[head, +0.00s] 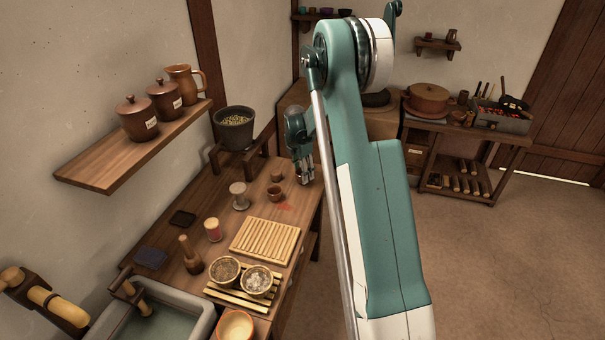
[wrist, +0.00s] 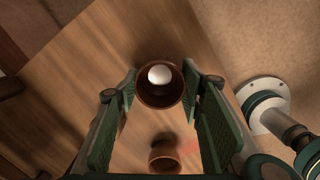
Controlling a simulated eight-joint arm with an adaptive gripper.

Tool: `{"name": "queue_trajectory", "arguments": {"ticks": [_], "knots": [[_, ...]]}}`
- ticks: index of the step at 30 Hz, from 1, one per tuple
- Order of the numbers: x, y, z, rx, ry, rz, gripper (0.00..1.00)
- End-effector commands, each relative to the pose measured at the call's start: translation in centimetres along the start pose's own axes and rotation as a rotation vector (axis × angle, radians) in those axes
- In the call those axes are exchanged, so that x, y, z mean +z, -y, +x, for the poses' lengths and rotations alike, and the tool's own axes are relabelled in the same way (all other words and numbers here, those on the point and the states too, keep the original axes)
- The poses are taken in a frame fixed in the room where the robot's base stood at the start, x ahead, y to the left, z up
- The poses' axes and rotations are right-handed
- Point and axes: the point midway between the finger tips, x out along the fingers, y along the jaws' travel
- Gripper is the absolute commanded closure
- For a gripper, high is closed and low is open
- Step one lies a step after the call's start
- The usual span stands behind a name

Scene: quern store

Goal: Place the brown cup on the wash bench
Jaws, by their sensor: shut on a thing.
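My gripper (head: 305,180) points down over the far right part of a long wooden bench (head: 215,185) in the head view. In the wrist view my gripper (wrist: 160,78) is shut on a brown cup (wrist: 147,101) with a round white thing (wrist: 159,75) inside. A second brown cup (wrist: 163,156) stands below it in that view, near a red stain. In the head view, small brown cups stand left of my fingers, one nearer (head: 275,195) and one farther (head: 277,177). The held cup is hard to make out there.
A stone basin (head: 205,325), slatted board (head: 264,240), filled bowls, a pestle (head: 191,258), a red-and-white jar (head: 213,230) and a pale spool-shaped thing (head: 239,196) crowd the bench. A dark pot (head: 234,130) stands behind. Floor is open at right.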

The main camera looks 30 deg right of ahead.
Motion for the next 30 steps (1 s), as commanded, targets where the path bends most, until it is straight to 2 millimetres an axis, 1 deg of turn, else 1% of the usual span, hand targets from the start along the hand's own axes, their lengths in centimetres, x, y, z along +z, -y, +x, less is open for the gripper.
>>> {"name": "queue_trajectory", "arguments": {"ticks": [1, 3, 4, 13, 18, 23, 26, 30], "knots": [[0.0, 0.0, 0.1, 0.0, 0.0, 0.0, 0.58], [0.0, 0.0, 0.0, 0.0, 0.0, 0.0, 0.49], [0.0, 0.0, 0.0, 0.0, 0.0, 0.0, 0.47], [0.0, 0.0, 0.0, 0.0, 0.0, 0.0, 0.47], [0.0, 0.0, -0.4, 0.0, 0.0, 0.0, 0.47], [0.0, 0.0, -1.7, 0.0, 0.0, 0.0, 0.47], [0.0, 0.0, -2.9, 0.0, 0.0, 0.0, 0.47], [0.0, 0.0, -5.1, 0.0, 0.0, 0.0, 0.47]]}}
